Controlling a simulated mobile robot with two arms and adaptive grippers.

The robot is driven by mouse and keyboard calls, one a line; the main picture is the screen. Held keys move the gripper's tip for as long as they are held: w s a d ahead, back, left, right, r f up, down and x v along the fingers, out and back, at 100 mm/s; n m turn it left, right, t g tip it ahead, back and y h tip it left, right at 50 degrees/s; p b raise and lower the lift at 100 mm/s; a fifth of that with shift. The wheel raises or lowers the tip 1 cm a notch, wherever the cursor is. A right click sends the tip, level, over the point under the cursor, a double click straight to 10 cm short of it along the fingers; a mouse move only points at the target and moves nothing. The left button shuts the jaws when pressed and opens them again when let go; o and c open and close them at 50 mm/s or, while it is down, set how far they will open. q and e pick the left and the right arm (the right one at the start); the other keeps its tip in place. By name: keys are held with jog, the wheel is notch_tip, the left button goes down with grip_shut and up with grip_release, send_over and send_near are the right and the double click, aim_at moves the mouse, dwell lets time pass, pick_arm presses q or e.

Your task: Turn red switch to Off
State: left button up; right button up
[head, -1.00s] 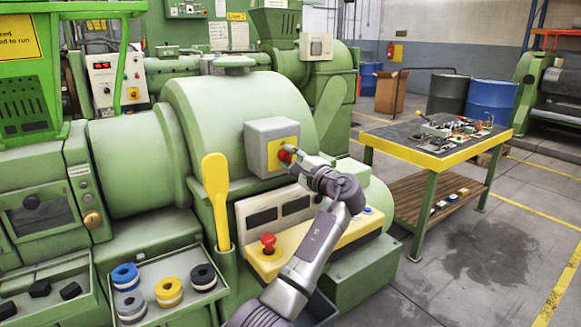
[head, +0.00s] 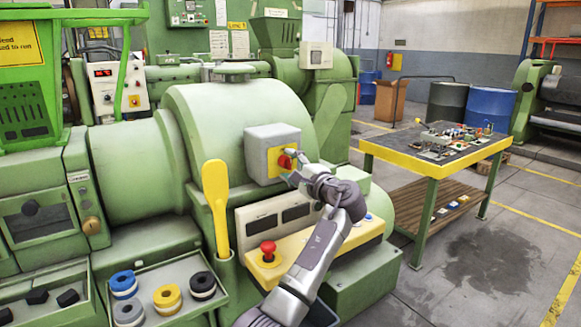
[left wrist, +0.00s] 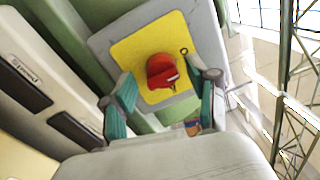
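The red switch (head: 285,161) is a rotary knob on a yellow plate, on the front of a grey box (head: 262,139) fixed to the green machine. It also shows in the left wrist view (left wrist: 162,71), in the middle of the yellow plate (left wrist: 132,52). My left gripper (head: 291,166) is at the front of the box, close to the switch. In the left wrist view its two teal fingers (left wrist: 168,92) are spread apart, with the knob beyond and between them, and nothing is held. The Off label is too small to read. My right gripper is not in view.
A yellow panel with a red mushroom button (head: 268,248) is below the box. A yellow paddle (head: 217,205) stands left of it. A tray (head: 150,282) holds several coloured rings. A yellow-edged table (head: 410,160) stands at right, with open floor before it.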

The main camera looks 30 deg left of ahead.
pick_arm(q)
jog(key=shift+d, duration=0.15)
jog(key=v, duration=1.1)
jog(key=shift+s+d, duration=0.2)
jog(key=shift+d, duration=0.15)
